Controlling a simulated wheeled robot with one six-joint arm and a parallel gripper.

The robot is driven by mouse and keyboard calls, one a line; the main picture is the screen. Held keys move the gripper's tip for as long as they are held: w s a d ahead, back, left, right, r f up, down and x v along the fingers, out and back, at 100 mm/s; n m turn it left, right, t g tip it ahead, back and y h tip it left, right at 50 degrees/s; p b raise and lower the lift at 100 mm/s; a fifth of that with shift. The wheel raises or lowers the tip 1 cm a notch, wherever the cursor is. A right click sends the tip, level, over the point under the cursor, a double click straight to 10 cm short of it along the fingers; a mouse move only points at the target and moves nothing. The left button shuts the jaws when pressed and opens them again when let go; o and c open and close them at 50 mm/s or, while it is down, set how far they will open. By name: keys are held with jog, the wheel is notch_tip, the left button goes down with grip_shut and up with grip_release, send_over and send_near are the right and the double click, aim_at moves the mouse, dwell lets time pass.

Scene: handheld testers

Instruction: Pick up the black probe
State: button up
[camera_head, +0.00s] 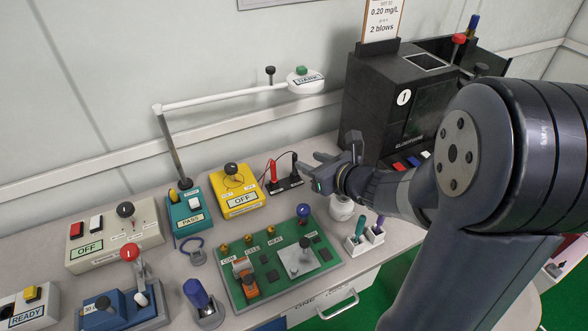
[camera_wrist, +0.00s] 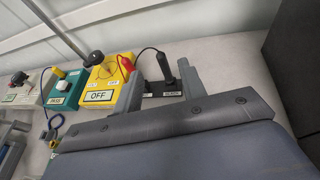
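The black probe (camera_head: 295,168) stands upright in a small black holder (camera_head: 287,186) on the bench, with a black lead arching from its top. The red probe (camera_head: 273,172) stands to its left in the same holder. My gripper (camera_head: 309,163) is just right of the black probe in the head view, pointing at it. In the wrist view my gripper (camera_wrist: 159,74) is open, and the black probe (camera_wrist: 166,67) shows between its fingers, nearer the right one. The red probe (camera_wrist: 127,65) is just beyond the left finger. Whether a finger touches the black probe, I cannot tell.
A yellow tester (camera_head: 238,203) marked OFF and a teal tester (camera_head: 187,212) stand left of the holder. A black machine (camera_head: 385,105) rises behind my wrist. A green board (camera_head: 275,270) lies in front, and a small white jar (camera_head: 341,208) stands below my gripper.

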aim_at(295, 174)
notch_tip(295, 174, down, 2)
jog(key=shift+w+f, duration=0.1)
jog(key=shift+f, duration=0.15)
jog(key=shift+w+a+f, duration=0.1)
jog(key=shift+w+a, duration=0.5)
jog(key=shift+w, duration=0.1)
jog(key=shift+b+x, duration=0.4)
jog(key=shift+x, duration=2.3)
grip_shut()
